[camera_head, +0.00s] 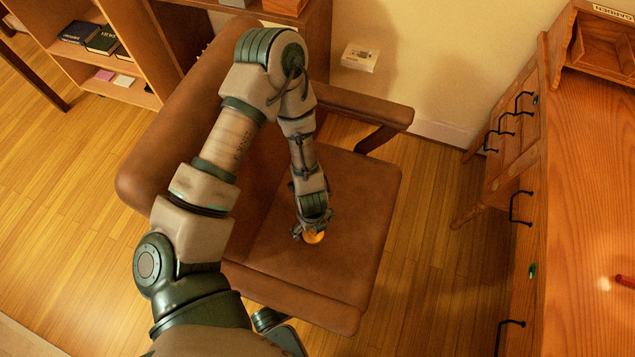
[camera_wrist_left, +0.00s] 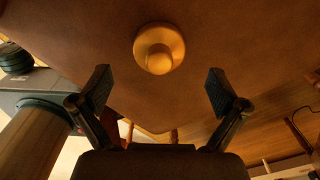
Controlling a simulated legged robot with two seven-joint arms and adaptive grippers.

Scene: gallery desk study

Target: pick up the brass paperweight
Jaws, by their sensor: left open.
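The brass paperweight (camera_head: 314,237) is a small round golden piece with a knob on top, lying on the brown leather seat of the chair (camera_head: 350,200). In the head view my left gripper (camera_head: 311,231) is right at it and partly covers it. In the left wrist view the paperweight (camera_wrist_left: 159,48) shows whole, ahead of the fingers and roughly centred between them. The left gripper (camera_wrist_left: 162,92) is open, its two fingers wide apart with nothing between them. My right gripper is in neither view.
A wooden desk (camera_head: 590,220) with black drawer handles stands at the right. The chair's backrest (camera_head: 185,140) and armrest (camera_head: 365,108) rise around the seat. A bookshelf (camera_head: 110,75) stands at the upper left. The front part of the seat is clear.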

